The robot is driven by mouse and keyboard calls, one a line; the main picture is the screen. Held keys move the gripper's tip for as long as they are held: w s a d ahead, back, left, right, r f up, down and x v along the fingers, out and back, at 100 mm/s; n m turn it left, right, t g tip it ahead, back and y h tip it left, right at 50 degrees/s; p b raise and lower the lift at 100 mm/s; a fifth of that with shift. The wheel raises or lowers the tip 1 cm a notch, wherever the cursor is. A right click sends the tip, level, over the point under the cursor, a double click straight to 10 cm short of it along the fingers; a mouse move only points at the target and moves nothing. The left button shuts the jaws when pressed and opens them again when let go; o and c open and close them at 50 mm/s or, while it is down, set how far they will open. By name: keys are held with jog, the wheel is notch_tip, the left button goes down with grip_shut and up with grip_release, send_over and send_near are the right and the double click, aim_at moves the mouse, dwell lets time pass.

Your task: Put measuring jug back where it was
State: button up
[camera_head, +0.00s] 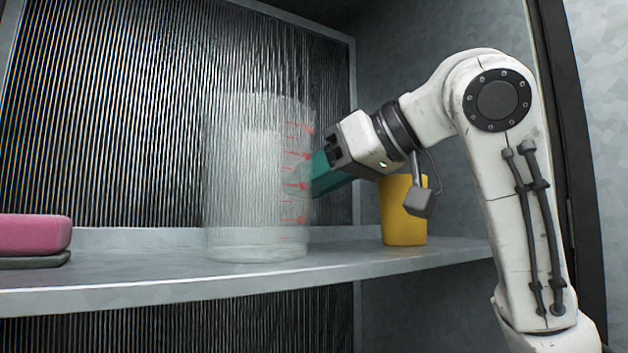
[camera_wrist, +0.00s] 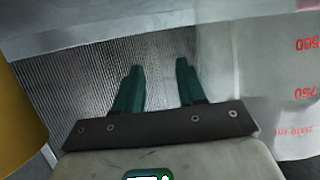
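The measuring jug (camera_head: 245,185) is clear, with red markings on its right side. It stands upright on the metal shelf (camera_head: 150,280), near the middle. My gripper (camera_head: 318,178) reaches in from the right, its green fingers at the jug's right side and partly seen against it. In the wrist view the jug (camera_wrist: 270,75) is to the right of the fingers, its red numbers upside down. There my gripper (camera_wrist: 160,66) is open, with only the ribbed panel visible between the fingers. I cannot tell whether a finger touches the jug.
A yellow cup (camera_head: 403,220) stands on the shelf to the right, below my wrist; it also shows at the wrist view's left edge (camera_wrist: 18,120). A pink block (camera_head: 32,235) lies on a dark base at the far left. A ribbed panel (camera_head: 130,110) closes the back.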

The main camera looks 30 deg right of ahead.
jog(key=shift+r, duration=0.25)
jog(key=shift+s+d, duration=0.15)
jog(key=shift+s, duration=0.2)
jog(key=b+v, duration=0.3)
jog(key=v, duration=0.8)
jog(key=shift+b, duration=0.3)
